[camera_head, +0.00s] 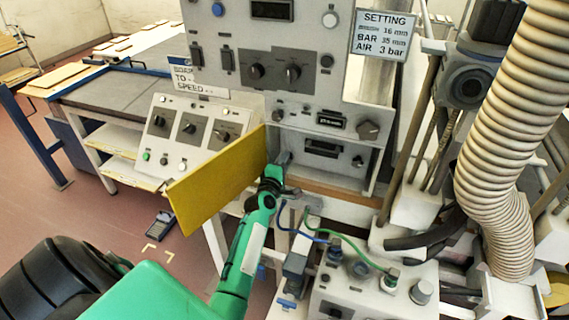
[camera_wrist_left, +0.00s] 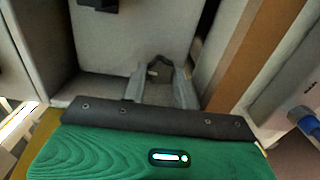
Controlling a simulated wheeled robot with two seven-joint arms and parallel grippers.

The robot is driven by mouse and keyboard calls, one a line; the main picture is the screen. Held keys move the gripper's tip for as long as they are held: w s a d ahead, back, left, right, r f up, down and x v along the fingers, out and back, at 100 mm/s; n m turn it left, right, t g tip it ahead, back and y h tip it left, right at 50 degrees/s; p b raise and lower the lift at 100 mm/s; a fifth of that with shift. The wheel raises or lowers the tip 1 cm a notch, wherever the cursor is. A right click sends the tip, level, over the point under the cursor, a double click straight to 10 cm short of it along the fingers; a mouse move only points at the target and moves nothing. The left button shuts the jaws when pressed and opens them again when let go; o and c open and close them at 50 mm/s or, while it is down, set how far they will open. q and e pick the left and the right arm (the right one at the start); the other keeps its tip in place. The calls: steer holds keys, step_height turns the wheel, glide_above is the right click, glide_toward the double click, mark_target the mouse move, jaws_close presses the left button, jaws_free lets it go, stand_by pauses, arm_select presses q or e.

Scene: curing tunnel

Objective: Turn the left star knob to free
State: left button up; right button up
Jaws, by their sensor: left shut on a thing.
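My left gripper (camera_head: 282,160) reaches in from below on its green arm, at the low front of the grey machine, just right of a yellow panel. In the left wrist view its grey fingers (camera_wrist_left: 159,78) are shut on a small dark piece (camera_wrist_left: 158,64) in front of a pale grey face. I take this piece for the left star knob; its star shape and any free or locked marking cannot be made out. In the head view the gripper hides it. My right gripper is not in view.
The yellow panel (camera_head: 219,180) stands close left of my gripper. A sloped console (camera_head: 186,138) with switches is behind it. Blue and green hoses (camera_head: 345,240) run just right of my arm. A large ribbed duct (camera_head: 505,130) is at the right.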

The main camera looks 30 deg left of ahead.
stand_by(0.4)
arm_select(q)
steer(key=o, duration=1)
steer(key=shift+c, duration=0.2)
steer(key=b+v, duration=0.3)
steer(key=v, duration=1)
steer(key=shift+s, duration=0.4)
steer(key=shift+f, duration=0.1)
